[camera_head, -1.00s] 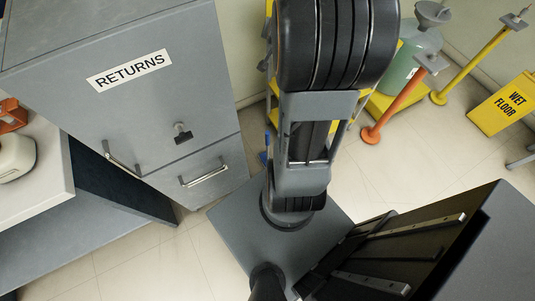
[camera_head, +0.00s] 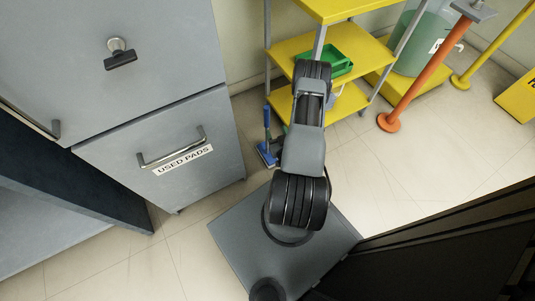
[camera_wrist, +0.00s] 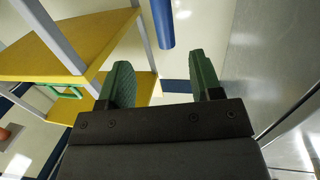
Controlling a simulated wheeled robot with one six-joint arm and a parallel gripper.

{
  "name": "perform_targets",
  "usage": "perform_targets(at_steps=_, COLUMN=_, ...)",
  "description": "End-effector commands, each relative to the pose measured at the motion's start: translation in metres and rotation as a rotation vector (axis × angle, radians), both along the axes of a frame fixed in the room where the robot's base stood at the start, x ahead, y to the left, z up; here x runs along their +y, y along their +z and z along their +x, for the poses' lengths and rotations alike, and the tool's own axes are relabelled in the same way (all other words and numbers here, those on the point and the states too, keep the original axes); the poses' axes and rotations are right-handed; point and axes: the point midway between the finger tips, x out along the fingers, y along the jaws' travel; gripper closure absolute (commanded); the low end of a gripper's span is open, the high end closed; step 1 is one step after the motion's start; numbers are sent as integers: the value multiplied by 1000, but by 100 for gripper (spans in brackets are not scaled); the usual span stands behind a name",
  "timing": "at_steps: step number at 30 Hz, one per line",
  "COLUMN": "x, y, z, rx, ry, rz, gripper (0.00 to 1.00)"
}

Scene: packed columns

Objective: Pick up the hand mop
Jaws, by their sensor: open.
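The hand mop, with a blue handle and a blue head (camera_head: 267,153), stands on the floor between the grey cabinet and the yellow cart in the head view. Its handle is upright or nearly so. In the wrist view a blue rod (camera_wrist: 163,22), which looks like the mop's handle, shows at the top, beyond and between my fingertips. My gripper (camera_wrist: 163,75) has two green-padded fingers, spread apart with nothing between them. The rod appears apart from both fingers.
The grey cabinet (camera_head: 150,70), with a USED PADS drawer, stands left of the mop. The yellow cart (camera_head: 345,50) with a green tray (camera_head: 338,62) is close on the right. An orange post (camera_head: 425,80) stands further right. The gap around the mop is narrow.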

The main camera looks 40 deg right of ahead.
Motion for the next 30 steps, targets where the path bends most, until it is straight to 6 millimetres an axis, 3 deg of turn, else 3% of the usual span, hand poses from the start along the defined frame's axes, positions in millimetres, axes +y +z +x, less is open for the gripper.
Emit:
perform_targets(at_steps=12, x=-17, y=-9, z=60, rx=-17, ry=3, rz=0, gripper=41)
perform_targets(at_steps=22, x=-25, y=-8, z=81, rx=-16, ry=1, rz=1, gripper=41)
perform_targets(at_steps=30, x=-34, y=-7, z=115, rx=-17, ry=2, rz=0, gripper=41)
